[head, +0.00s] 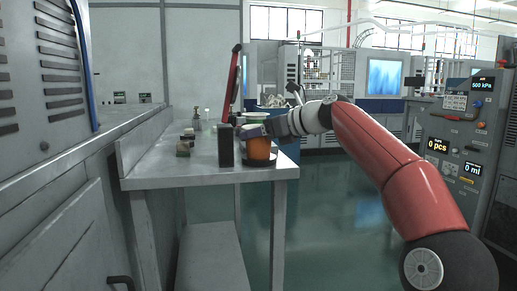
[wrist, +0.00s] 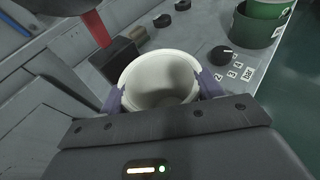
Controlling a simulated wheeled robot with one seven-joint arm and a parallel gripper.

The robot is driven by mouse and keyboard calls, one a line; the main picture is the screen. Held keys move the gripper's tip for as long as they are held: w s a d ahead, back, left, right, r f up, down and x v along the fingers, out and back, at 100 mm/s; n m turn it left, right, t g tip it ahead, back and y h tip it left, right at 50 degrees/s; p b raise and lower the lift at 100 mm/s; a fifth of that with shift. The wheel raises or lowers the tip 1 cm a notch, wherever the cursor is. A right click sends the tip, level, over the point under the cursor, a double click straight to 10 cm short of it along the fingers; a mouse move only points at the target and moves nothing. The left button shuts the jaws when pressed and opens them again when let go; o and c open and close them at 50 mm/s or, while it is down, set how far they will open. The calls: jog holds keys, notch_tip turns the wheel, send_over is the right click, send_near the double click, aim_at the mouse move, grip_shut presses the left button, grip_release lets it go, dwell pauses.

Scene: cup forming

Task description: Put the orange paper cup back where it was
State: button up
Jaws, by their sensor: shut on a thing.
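The orange paper cup (head: 259,149) is at the near right end of the grey bench, upright. Its base is at a round dark disc (head: 270,160); I cannot tell whether it rests on it or is just above. In the wrist view I look into the cup's white inside (wrist: 160,80), which is empty. My gripper (head: 258,131) is shut on the cup near its rim, and its purple fingers also show on both sides of the cup in the wrist view (wrist: 162,90). The disc is hidden by the cup in the wrist view.
A black box (head: 226,146) stands close left of the cup. Green containers (wrist: 265,20) stand farther along the bench, with dark knobs (wrist: 220,55) and number labels (wrist: 240,70) nearby. The bench's (head: 200,172) front left is bare.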

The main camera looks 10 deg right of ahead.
jog(key=shift+c, duration=0.7)
jog(key=shift+r, duration=0.15)
